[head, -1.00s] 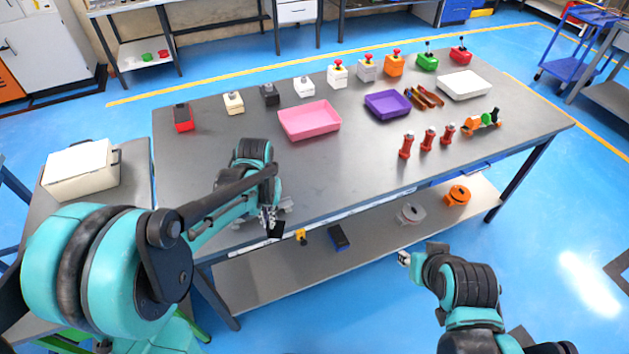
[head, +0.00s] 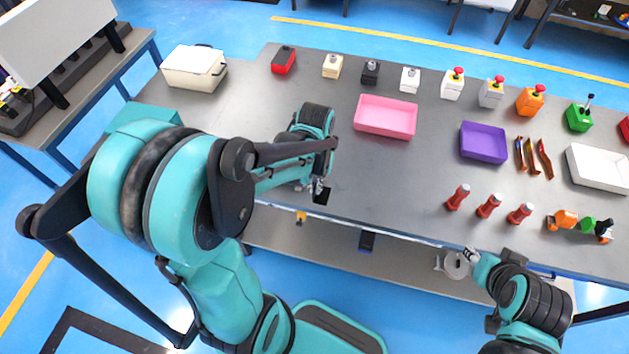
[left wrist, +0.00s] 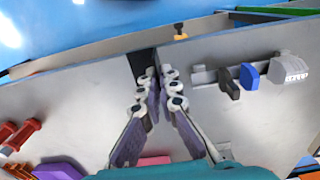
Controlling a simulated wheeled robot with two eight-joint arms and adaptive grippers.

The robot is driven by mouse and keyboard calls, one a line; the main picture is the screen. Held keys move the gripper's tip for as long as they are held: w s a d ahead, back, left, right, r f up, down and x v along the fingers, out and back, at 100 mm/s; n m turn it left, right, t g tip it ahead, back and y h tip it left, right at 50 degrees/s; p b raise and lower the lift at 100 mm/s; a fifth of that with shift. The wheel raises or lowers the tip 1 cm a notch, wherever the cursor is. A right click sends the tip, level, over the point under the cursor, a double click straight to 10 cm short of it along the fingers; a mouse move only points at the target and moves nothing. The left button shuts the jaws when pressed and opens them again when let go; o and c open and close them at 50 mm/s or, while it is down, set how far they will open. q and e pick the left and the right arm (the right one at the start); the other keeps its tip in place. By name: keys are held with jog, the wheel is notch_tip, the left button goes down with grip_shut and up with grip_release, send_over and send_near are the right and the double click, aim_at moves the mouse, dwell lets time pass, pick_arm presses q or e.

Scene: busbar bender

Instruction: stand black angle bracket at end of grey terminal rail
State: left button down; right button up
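The black angle bracket (left wrist: 143,64) is between the tips of my left gripper (left wrist: 157,88) in the left wrist view, near the table's front edge. In the head view the bracket (head: 322,196) is a small dark piece just below my left gripper (head: 318,184). I cannot tell whether it touches the table. The grey terminal rail (left wrist: 205,76) lies right of the bracket in the left wrist view, apart from it. It carries black, blue and grey terminals (left wrist: 287,69). In the head view my left arm mostly hides it. My right gripper (head: 470,255) is at the front, off the table; its fingers are too small to judge.
A pink tray (head: 386,117), a purple tray (head: 484,143) and a white tray (head: 599,167) stand on the table. Switch boxes (head: 491,93) line the back. The table between the left gripper and the red cylinders is clear.

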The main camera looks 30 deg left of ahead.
pick_arm(q)
jog(key=w+a+f, duration=0.1)
jog(key=w, duration=0.1)
jog(key=w+a+f+b, duration=0.1)
jog(key=w+a+f, duration=0.2)
jog(key=w+a, duration=0.1)
jog(key=shift+f+b, duration=0.35)
jog(key=shift+f, duration=0.2)
notch_tip(320, 180, down, 4)
jog(key=shift+r+b, duration=0.25)
jog(key=shift+b, duration=0.55)
jog(key=shift+f, duration=0.1)
jog(key=shift+f, duration=0.2)
jog(key=c, duration=2)
grip_release()
jog(key=shift+r, duration=0.1)
